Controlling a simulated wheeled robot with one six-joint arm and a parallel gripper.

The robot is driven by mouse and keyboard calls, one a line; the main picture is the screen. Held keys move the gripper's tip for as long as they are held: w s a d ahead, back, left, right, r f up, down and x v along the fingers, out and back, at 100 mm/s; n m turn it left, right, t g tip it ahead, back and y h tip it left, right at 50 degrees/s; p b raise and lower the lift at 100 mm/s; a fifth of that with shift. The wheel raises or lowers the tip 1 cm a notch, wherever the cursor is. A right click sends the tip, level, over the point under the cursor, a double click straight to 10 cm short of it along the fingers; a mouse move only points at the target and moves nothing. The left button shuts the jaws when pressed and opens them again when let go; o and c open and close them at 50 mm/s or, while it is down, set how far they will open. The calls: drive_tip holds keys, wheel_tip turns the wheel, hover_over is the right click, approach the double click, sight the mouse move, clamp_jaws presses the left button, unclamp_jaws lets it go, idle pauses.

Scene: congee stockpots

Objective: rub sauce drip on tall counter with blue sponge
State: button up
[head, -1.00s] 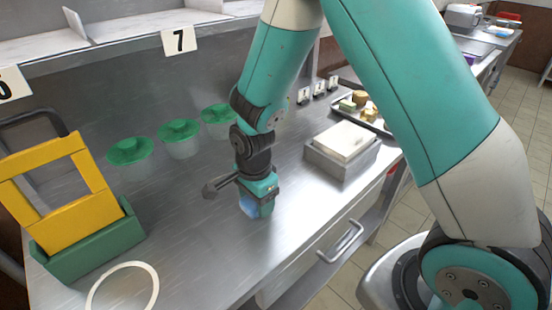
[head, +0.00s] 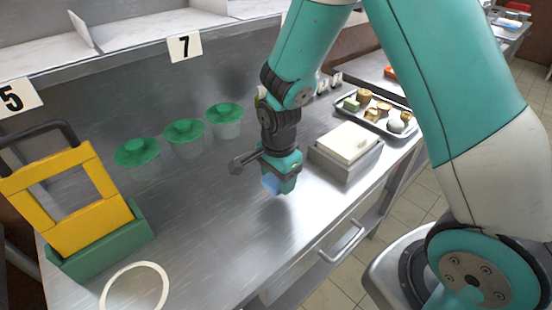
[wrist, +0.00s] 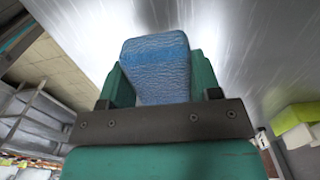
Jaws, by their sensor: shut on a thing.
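My gripper (head: 280,184) is shut on the blue sponge (wrist: 155,68). In the wrist view the sponge sits between the two green fingers and sticks out past them. In the head view only a small light-blue part of the sponge shows below the fingers. It is over the steel counter (head: 215,215), near the counter's middle; I cannot tell whether it touches the surface. No sauce drip can be made out on the counter in either view.
Three green-lidded tubs (head: 184,138) stand along the back. A yellow frame in a green holder (head: 100,245) and a white ring (head: 134,290) are at left. A grey box with a white block (head: 346,150) and a tray of food pieces (head: 385,112) are at right.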

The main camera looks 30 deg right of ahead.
drive_tip(key=shift+r+p, duration=1.3)
drive_tip(key=shift+r, duration=0.5)
